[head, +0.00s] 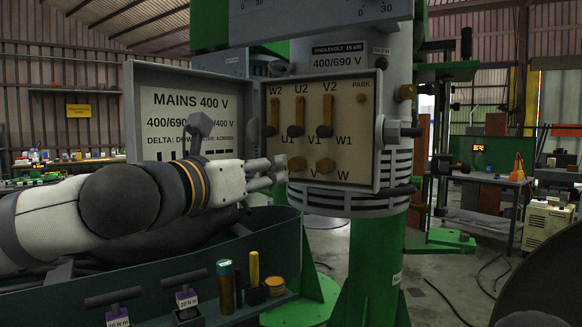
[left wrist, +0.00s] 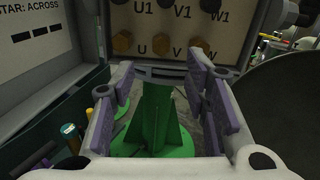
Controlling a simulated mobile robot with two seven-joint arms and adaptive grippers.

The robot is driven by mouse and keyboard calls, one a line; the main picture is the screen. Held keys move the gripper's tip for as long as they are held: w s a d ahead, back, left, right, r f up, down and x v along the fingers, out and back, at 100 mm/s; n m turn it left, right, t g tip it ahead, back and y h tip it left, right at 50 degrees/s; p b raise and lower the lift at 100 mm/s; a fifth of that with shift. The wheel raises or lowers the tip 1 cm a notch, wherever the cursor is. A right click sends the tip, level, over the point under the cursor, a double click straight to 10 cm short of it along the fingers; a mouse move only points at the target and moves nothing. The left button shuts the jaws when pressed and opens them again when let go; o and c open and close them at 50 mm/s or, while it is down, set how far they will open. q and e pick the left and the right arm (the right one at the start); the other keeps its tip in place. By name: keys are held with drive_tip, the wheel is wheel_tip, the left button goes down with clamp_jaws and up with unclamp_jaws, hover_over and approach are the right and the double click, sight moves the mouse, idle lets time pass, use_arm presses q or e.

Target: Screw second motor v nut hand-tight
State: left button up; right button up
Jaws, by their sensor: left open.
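The motor terminal board (head: 345,110) stands in the open grey terminal box, with upright brass links in its upper half. In the lower row, brass hex nuts or studs show at V (head: 297,163) and W (head: 325,166). In the left wrist view, the U nut (left wrist: 122,42), V nut (left wrist: 160,45) and W nut (left wrist: 197,45) show just above their letters. My left gripper (head: 270,172) is in front of the board's lower left corner and hides U in the head view. In the left wrist view it (left wrist: 160,75) is open, with nothing between its purple pads. My right gripper is not in view.
The open box lid (head: 185,100) reads MAINS 400 V at the left. Below my left arm, a green tray (head: 290,235) holds torque tools (head: 187,298), small cylinders (head: 225,285) and a cup (head: 275,286). A green post stands under the box.

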sight(293, 165)
use_arm(q)
drive_tip(key=x, duration=0.9)
drive_tip(key=shift+w+d+f, duration=0.15)
drive_tip(key=shift+w+d, duration=0.05)
drive_tip(key=shift+w, duration=0.05)
drive_tip(key=shift+c, duration=0.3)
clamp_jaws()
